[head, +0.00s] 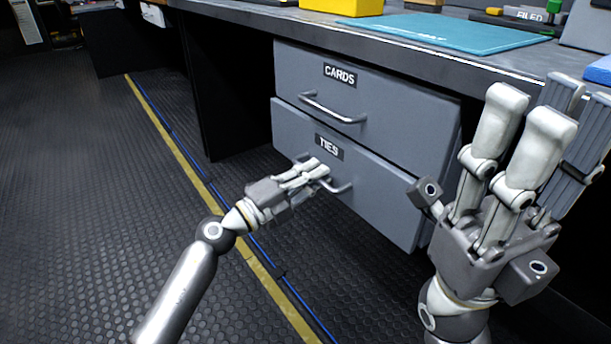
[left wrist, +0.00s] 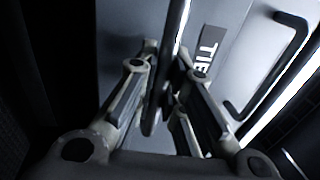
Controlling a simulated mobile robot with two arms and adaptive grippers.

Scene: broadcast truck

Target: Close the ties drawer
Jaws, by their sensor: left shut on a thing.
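The ties drawer (head: 375,198) is the lower grey drawer under the desk, with a dark TIES label and a metal bar handle (head: 341,187). Its front stands close to the cabinet; I cannot tell exactly how far out it is. In the left wrist view the bar of the handle (left wrist: 178,35) runs between the fingers, beside the TIES label (left wrist: 208,50). My right gripper (head: 545,112) is open and empty, fingers pointing up, in front of the cabinet's right side.
The cards drawer (head: 390,95) is directly above, with its own bar handle (head: 335,108). The desk top (head: 300,22) overhangs both drawers and carries a yellow bin (head: 341,5) and a teal mat (head: 450,32). The floor (head: 90,210) to the left is clear.

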